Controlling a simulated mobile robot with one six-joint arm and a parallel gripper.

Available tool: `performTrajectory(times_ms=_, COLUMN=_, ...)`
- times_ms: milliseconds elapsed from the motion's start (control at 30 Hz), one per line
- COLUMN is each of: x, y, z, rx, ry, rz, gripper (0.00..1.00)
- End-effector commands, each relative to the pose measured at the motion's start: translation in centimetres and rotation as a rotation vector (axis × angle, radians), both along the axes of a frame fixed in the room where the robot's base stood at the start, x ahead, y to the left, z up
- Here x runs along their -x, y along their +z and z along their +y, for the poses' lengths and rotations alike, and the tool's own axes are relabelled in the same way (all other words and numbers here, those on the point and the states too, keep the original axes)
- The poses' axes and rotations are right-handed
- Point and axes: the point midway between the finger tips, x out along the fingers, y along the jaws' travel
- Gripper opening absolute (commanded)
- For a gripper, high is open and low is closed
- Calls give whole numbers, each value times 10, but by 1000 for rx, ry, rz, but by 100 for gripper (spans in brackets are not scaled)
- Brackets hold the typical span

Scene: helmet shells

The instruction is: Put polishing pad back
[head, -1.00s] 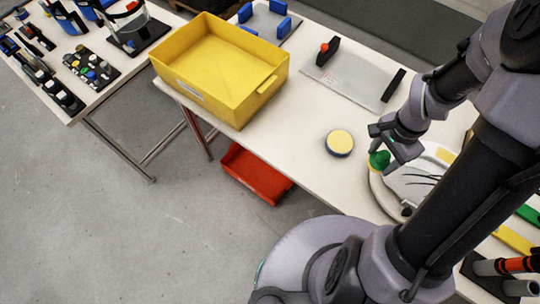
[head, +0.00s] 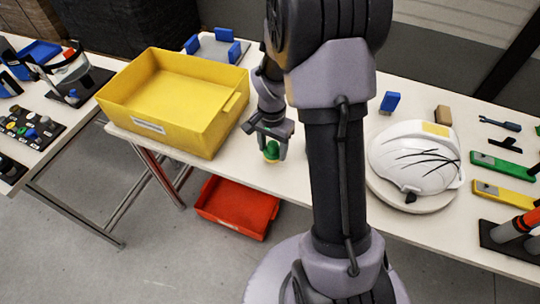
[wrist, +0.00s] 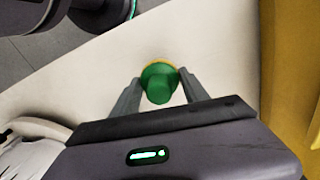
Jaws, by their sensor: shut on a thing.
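The polishing pad (head: 271,149) has a green knob, and my gripper (head: 272,154) is shut on it. It also shows in the wrist view (wrist: 160,86), its green knob between the two fingers (wrist: 160,77). A thin yellow edge shows behind the green in the wrist view. My gripper is low over the white table, between the yellow bin and the helmet, around where the round yellow-topped disc stood. The disc is mostly hidden by my gripper and the pad. I cannot tell whether the pad touches it.
The yellow bin (head: 205,136) stands just left of my gripper. The white helmet (head: 417,158) with black marks sits on a round base to the right, beyond my arm. Green and yellow bars lie at the far right. A red bin (head: 238,207) is below the table.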

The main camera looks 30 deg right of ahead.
Motion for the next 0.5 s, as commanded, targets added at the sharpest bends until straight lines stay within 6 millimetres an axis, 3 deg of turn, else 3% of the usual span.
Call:
performTrajectory(times_ms=67, x=-10, y=-2, z=0, rx=0, ry=1, rz=-1, gripper=14)
performTrajectory(times_ms=233, x=-9, y=-38, z=1, rx=-1, ry=0, rz=0, gripper=14)
performTrajectory(times_ms=500, x=-9, y=-37, z=0, rx=0, ry=0, rz=-1, gripper=14)
